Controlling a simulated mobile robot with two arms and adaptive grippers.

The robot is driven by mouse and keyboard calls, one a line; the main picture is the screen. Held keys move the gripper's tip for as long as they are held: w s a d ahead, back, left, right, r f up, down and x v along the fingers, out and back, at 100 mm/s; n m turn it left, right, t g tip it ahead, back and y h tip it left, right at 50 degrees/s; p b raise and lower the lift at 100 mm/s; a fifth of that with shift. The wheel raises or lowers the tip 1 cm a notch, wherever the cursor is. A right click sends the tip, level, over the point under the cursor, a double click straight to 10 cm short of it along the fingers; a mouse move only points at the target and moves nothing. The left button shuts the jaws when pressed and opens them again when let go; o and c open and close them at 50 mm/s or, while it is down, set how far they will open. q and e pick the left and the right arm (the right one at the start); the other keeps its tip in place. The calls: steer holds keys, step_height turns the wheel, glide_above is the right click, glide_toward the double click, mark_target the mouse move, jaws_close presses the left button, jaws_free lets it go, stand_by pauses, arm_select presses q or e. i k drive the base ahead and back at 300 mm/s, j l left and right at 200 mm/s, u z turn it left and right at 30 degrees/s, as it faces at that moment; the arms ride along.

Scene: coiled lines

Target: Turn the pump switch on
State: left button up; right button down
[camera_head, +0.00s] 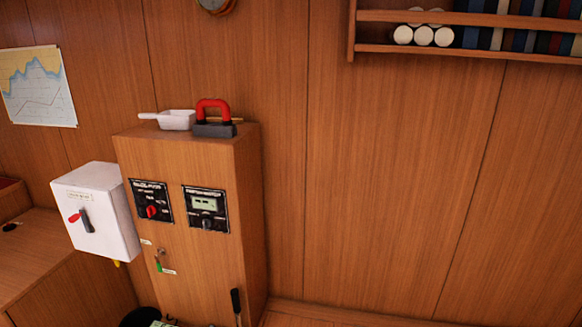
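A black panel (143,190) with small white lettering is set in the upper left of a wooden cabinet's front. It carries a red rotary knob (151,211); the lettering looks like a pump label but is too small to read surely. I cannot tell which position the knob points to. To its left, a white switch box (118,205) has a lever with a red end (75,217) and a dark handle part; its label is too small to read. Neither of my grippers is in view.
A second black panel (206,209) with a small display sits right of the knob panel. Below are a key with a green tag (158,265) and a black-handled lever (235,301). A white scoop (177,120) and a red-handled object (213,113) lie on the cabinet (190,145).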

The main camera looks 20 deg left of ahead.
mark_target(151, 210)
steer(key=u, duration=1.6)
